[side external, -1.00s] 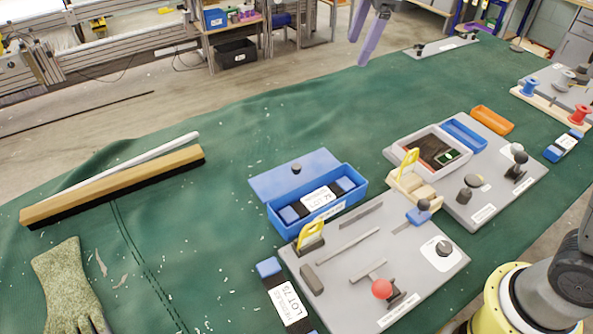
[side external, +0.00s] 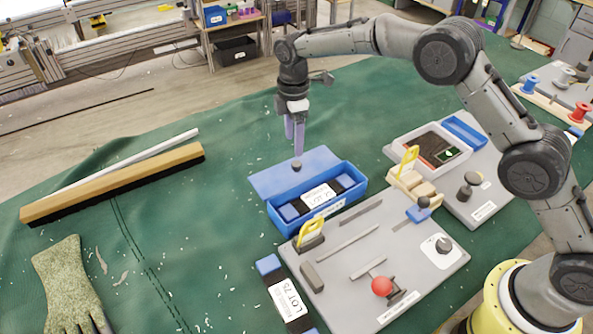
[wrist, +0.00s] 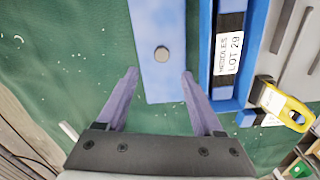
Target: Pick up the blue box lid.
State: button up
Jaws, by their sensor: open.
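The blue box lid (side external: 285,176) is a flat blue panel with a dark round knob (side external: 296,165), lying beside the open blue box (side external: 345,196). In the wrist view the lid (wrist: 158,25) runs up the middle with its knob (wrist: 162,54) between and beyond the fingertips. My gripper (side external: 295,150) is open and empty, pointing down above the lid near the knob. In the wrist view its two purple fingers (wrist: 160,75) stand wide apart, one on each side of the lid. The height of the fingertips above the lid is hard to tell.
The blue box holds a labelled needle pack (side external: 320,195). A grey board (side external: 340,270) with a red ball, yellow-handled piece and bars lies in front. A wooden brush (side external: 115,185) and glove (side external: 68,280) lie left.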

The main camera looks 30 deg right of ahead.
aim_at(296, 163)
jog(key=shift+s+d+f, duration=0.1)
jog(key=shift+d+f, duration=0.05)
jog(key=shift+f, duration=1.85)
jog(key=shift+s+d+f, duration=0.1)
jog(key=shift+f, duration=1.85)
grip_shut()
